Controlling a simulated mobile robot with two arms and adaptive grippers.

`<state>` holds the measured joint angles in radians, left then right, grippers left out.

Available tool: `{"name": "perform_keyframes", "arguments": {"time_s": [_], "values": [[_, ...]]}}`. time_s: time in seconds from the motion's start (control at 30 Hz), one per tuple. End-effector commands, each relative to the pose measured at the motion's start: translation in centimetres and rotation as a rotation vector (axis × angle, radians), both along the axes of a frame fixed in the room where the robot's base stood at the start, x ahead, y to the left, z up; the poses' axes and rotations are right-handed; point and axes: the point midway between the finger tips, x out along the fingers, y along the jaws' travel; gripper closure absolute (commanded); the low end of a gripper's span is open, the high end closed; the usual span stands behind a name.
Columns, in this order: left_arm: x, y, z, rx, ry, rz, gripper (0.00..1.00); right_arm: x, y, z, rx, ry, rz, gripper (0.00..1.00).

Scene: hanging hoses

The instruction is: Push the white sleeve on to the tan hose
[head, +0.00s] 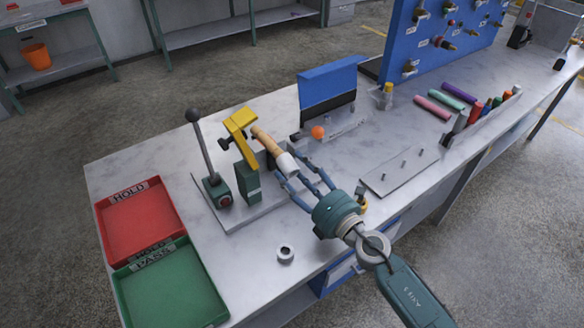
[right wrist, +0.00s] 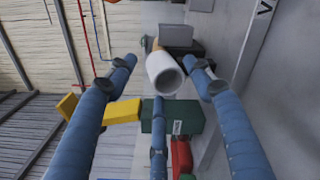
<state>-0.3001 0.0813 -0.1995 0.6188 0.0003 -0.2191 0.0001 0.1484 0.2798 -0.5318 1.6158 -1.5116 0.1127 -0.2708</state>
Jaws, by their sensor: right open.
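The tan hose (head: 266,141) slants down to the right from beside a yellow clamp (head: 240,120) on the bench fixture. The white sleeve (head: 287,164) sits at the hose's lower right end, in line with it. How far it overlaps the hose is hidden. In the right wrist view the sleeve (right wrist: 163,72) shows its open round end towards me, with a bit of tan hose (right wrist: 148,43) behind it. My right gripper (head: 295,173) is open, its three blue fingers spread around the sleeve's near end, with gaps visible. My left gripper is not in view.
A lever (head: 201,147) and a green block (head: 246,182) stand left of the hose. A grey ring (head: 286,254) lies near the front edge. Red (head: 102,217) and green (head: 128,284) trays lie at left. A pegged plate (head: 375,184) lies at right.

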Motion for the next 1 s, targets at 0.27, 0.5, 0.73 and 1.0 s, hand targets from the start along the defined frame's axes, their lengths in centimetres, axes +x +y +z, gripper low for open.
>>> {"name": "perform_keyframes", "arguments": {"time_s": [0.27,0.5,0.73,1.0], "values": [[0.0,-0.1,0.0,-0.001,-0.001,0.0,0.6,-5.0,-3.6,-0.2,0.002,0.006,0.0,0.48],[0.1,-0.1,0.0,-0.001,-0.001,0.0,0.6,-7.6,-5.5,0.0,0.001,0.002,-0.001,0.48],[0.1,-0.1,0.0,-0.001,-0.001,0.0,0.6,-8.0,-5.9,0.1,0.001,-0.001,0.001,0.48],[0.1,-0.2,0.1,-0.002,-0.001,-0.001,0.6,-8.1,-5.8,0.0,-0.008,-0.007,0.0,0.7]]}}
